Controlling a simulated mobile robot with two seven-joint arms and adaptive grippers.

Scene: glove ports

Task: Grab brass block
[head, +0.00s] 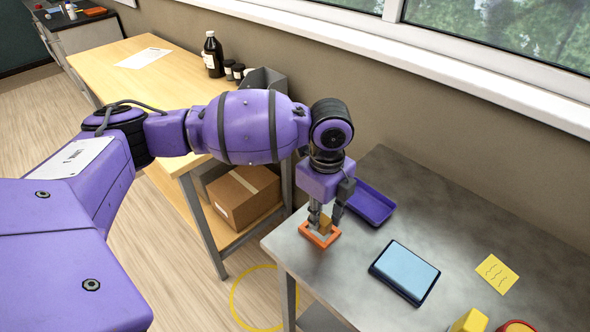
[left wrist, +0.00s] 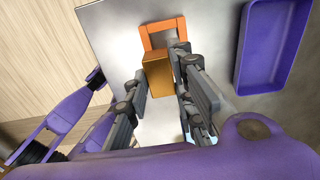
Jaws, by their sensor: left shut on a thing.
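The brass block (head: 325,225) is between the fingers of my left gripper (head: 327,213), which is shut on it. In the left wrist view the block (left wrist: 158,75) shows as a golden brown box between the two grey fingers (left wrist: 160,92). An orange square frame (head: 319,235) lies on the grey table just under the block; it also shows in the left wrist view (left wrist: 163,25). I cannot tell whether the block is clear of the frame. My right gripper is not in view.
A purple tray (head: 371,204) lies close to the right of the gripper on the grey table (head: 470,225). A blue-screened tablet (head: 405,270) and a yellow note (head: 497,273) lie further right. A wooden bench (head: 110,65) with bottles stands behind left.

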